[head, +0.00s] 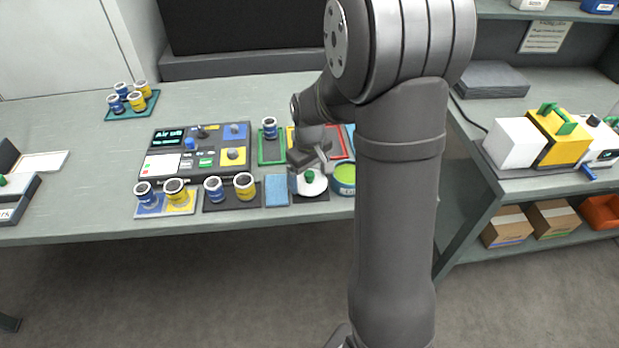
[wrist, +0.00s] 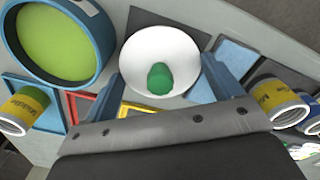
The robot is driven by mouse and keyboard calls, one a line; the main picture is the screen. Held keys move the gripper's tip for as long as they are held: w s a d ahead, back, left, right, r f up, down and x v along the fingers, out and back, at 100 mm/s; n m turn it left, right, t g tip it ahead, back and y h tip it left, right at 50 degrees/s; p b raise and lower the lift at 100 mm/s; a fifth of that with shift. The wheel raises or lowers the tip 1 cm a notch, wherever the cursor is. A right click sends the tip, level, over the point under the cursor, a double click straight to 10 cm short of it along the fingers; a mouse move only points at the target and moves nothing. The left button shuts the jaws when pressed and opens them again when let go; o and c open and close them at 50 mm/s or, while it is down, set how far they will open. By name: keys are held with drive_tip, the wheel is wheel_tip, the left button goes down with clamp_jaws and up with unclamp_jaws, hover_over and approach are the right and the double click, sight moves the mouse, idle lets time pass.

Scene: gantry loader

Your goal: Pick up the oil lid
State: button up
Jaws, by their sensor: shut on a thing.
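The oil lid (head: 316,186) is a round white disc with a green knob, over the dark mat at the front of the bench. The lid also shows in the wrist view (wrist: 150,45). My gripper (head: 308,178) is shut on it, with a finger on either side of the lid in the wrist view (wrist: 161,75). I cannot tell whether the lid is lifted off the mat. A blue-rimmed round pot with green contents (head: 344,178) stands open just right of the lid; it is large at upper left in the wrist view (wrist: 62,42).
A blue pad (head: 277,190) and several blue and yellow cans (head: 244,186) stand left of the lid. A control panel (head: 165,165) lies behind them. Red and green frames (head: 268,152) lie behind my gripper.

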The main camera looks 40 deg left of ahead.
sight(309, 173)
wheel_tip(309, 173, up, 3)
drive_tip(key=shift+r, duration=0.1)
drive_tip(key=w+d+r, duration=0.4)
drive_tip(key=d+r, duration=0.2)
drive_tip(key=d, duration=0.4)
drive_tip(key=shift+w+a+f, duration=0.45)
drive_tip(key=shift+w+f, duration=0.1)
drive_tip(key=shift+f, duration=0.35)
drive_tip(key=shift+w+a+f, duration=0.45)
drive_tip(key=shift+w+f, duration=0.05)
drive_tip(key=shift+f, duration=0.45)
drive_tip(key=shift+w+a+f, duration=0.45)
drive_tip(key=shift+w+f, duration=0.1)
drive_tip(key=shift+f, duration=0.35)
drive_tip(key=shift+f, duration=0.2)
drive_tip(key=o, duration=0.8)
drive_tip(key=shift+o, duration=0.2)
